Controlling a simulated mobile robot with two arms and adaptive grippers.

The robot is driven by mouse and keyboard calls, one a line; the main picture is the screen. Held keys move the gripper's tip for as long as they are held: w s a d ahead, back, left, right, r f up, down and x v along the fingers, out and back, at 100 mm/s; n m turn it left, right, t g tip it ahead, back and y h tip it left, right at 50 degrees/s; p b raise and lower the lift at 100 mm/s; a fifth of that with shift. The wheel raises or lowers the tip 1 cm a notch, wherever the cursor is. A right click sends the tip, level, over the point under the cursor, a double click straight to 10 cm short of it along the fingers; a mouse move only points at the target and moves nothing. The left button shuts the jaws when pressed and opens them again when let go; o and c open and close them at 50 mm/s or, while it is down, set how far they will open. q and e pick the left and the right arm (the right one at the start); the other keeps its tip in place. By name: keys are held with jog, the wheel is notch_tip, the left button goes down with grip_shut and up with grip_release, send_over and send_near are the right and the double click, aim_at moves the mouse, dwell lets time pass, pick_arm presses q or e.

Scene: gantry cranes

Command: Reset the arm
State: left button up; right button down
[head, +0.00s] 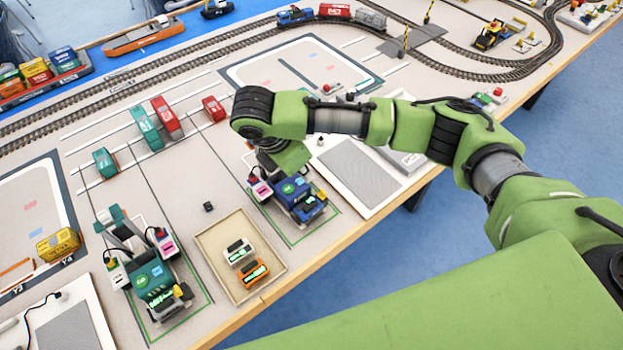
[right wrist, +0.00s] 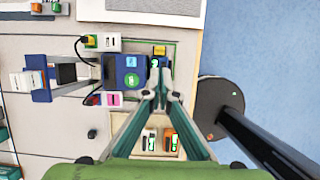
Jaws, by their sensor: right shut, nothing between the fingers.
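My right arm reaches in from the right in the head view and bends down at the wrist over the blue gantry crane (head: 300,196). My right gripper (right wrist: 160,94) shows in the right wrist view with its fingers together and nothing between them. It is in front of the blue crane (right wrist: 122,72) in that picture; the gap between them cannot be told. In the head view its fingertips are not clear. A green gantry crane (head: 152,278) stands at the lower left. My left gripper is not in view.
A shallow tray (head: 214,246) with a white battery (head: 238,251) and an orange battery (head: 253,272) lies between the cranes. A small black cube (head: 208,206) is nearby. Red containers (head: 166,117) and teal containers (head: 145,128) stand behind. The table's wooden edge (head: 345,240) runs diagonally, with blue floor beyond.

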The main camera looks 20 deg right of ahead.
jog(key=shift+a+r, duration=0.2)
jog(key=shift+r, duration=0.25)
